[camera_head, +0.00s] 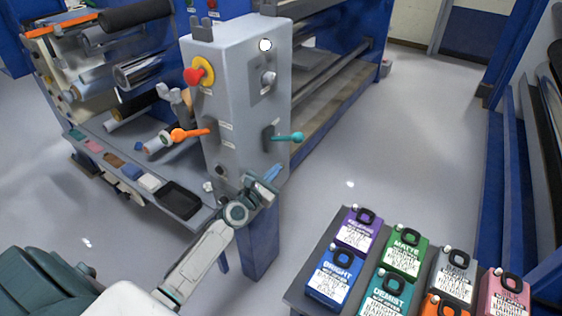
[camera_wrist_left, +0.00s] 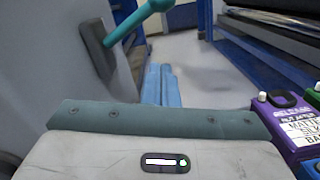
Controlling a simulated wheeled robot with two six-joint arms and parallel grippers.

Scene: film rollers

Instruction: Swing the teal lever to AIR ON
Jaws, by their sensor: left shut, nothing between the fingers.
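The teal lever (camera_head: 288,137) sits on the right-hand face of the grey control box (camera_head: 237,110) and points out to the right, about level. In the left wrist view the teal lever (camera_wrist_left: 127,22) is at the upper left, rising to the right from its dark plate (camera_wrist_left: 98,48). My left gripper (camera_head: 269,174) is just below the lever, apart from it, in front of the box's right face. Its blue fingers (camera_wrist_left: 161,86) are shut together and empty. Lettering by the lever is too small to read. My right gripper is not in view.
An orange lever (camera_head: 191,133), a red knob on a yellow ring (camera_head: 199,73) and a grey knob (camera_head: 268,78) are on the same box. A table with several coloured jugs (camera_head: 357,229) stands at lower right. Open floor (camera_head: 400,130) lies right of the box.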

